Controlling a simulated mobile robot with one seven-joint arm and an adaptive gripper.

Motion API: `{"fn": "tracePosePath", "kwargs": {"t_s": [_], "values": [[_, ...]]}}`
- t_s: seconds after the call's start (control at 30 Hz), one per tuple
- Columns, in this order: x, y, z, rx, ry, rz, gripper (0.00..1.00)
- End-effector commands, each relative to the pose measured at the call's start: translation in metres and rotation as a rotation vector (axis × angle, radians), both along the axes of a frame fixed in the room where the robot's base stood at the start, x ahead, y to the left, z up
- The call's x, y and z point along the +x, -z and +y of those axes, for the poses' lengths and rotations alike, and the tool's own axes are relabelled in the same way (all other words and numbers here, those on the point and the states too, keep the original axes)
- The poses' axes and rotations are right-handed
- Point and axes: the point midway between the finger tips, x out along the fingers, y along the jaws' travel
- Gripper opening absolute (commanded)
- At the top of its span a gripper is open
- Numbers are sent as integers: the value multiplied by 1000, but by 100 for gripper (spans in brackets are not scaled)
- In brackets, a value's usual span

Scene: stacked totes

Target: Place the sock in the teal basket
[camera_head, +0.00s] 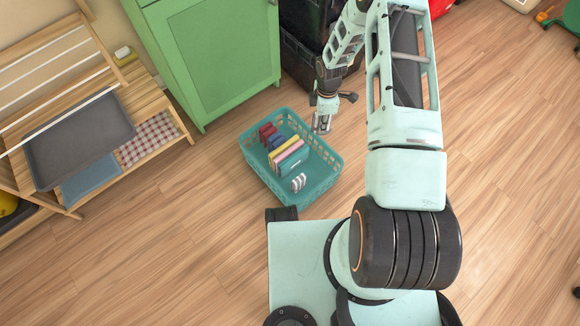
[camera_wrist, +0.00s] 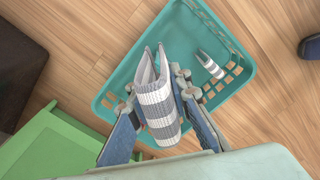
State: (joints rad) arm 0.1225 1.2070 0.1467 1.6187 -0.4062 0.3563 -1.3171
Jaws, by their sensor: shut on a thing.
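My gripper (camera_head: 321,124) is shut on a grey-and-white striped sock (camera_wrist: 158,105), which fills the space between the fingers in the wrist view. The teal basket (camera_head: 322,190) stands on the floor, and its rim (camera_wrist: 246,62) also shows behind the sock in the wrist view. In the head view my gripper is by the basket's upper right edge. A second small striped item (camera_head: 299,182), also in the wrist view (camera_wrist: 209,64), lies inside the basket near one end. My gripper and the held sock hide part of the basket in the wrist view.
Red, blue, yellow and pink book-like items (camera_head: 286,148) stand in the basket. A green cabinet (camera_head: 212,60) is behind it at the left, with black crates (camera_head: 298,52) beside that. A wooden rack with a grey tray (camera_head: 78,138) stands at far left.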

Motion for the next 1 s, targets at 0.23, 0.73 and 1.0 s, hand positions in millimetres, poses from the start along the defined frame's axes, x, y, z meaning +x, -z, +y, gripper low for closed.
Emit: {"fn": "tracePosePath", "kwargs": {"t_s": [0.23, 0.73, 1.0], "values": [[-40, 104, 3, 2, -378, 0, 2], [-63, 194, 2, 3, -596, -8, 2], [-62, 218, 2, 2, -594, -9, 2]]}}
